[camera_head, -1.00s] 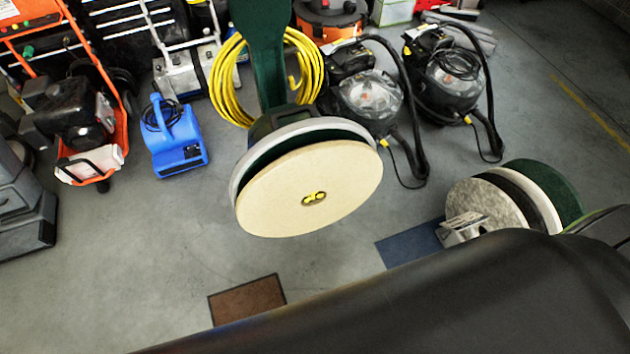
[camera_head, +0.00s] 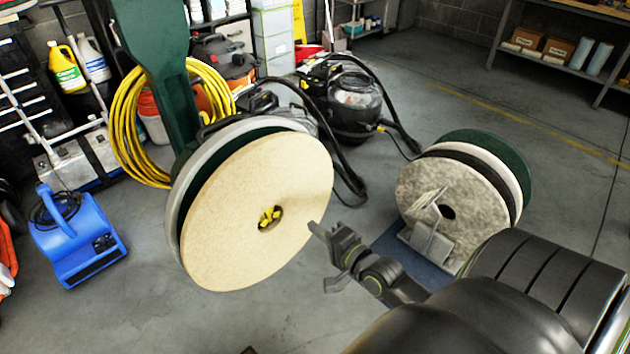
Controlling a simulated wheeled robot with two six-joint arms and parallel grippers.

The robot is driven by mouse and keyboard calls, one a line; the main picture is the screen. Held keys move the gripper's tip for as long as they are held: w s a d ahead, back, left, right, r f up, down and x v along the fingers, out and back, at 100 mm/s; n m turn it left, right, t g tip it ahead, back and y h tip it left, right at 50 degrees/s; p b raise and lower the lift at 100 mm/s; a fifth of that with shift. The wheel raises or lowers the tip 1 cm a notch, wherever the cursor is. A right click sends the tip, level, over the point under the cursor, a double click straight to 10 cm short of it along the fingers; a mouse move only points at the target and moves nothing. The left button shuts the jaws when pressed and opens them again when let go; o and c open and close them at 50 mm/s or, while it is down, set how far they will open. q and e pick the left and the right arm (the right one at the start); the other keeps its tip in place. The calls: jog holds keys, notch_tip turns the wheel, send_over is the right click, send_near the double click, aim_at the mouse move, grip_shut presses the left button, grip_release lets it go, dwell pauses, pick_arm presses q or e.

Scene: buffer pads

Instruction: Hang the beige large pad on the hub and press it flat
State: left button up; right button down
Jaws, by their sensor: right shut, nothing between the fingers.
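The beige large pad (camera_head: 225,205) sits on the face of the green floor machine's round head (camera_head: 180,200), tilted toward the right. The yellow hub (camera_head: 269,216) shows through the pad's centre hole. A narrow dark gap shows between the pad and the grey rim at the upper left; I cannot tell whether the pad lies fully flat. My right gripper (camera_head: 318,232) is shut and empty, just right of the pad's right edge; I cannot tell whether it touches the pad. My left gripper is not in view.
A rack (camera_head: 432,238) at the right holds grey, black, white and green pads, close to my right arm. A blue blower (camera_head: 75,235) stands at the left. Vacuums (camera_head: 352,105) stand behind. The floor below the pad is clear.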

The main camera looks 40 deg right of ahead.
jog(key=r, duration=0.2)
jog(key=b, duration=0.2)
send_near(272, 196)
jog(key=w, duration=0.1)
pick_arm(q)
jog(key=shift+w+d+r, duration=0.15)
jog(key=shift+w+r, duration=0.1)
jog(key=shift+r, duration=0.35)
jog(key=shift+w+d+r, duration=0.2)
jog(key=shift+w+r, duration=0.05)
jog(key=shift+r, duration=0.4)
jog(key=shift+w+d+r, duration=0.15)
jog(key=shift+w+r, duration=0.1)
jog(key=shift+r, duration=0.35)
pick_arm(e)
jog(key=shift+w+f+m+t, duration=0.15)
jog(key=shift+w+f, duration=0.05)
jog(key=shift+w, duration=0.3)
jog(key=shift+w+f+m+t, duration=0.15)
jog(key=shift+w+f, duration=0.05)
jog(key=shift+w, duration=0.3)
jog(key=shift+w, duration=0.2)
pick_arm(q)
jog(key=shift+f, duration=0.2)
pick_arm(e)
jog(key=shift+w+a+f, duration=0.1)
jog(key=shift+w, duration=0.9)
jog(key=shift+w+a+f, duration=0.1)
jog(key=shift+w, duration=0.9)
jog(key=shift+w, duration=0.35)
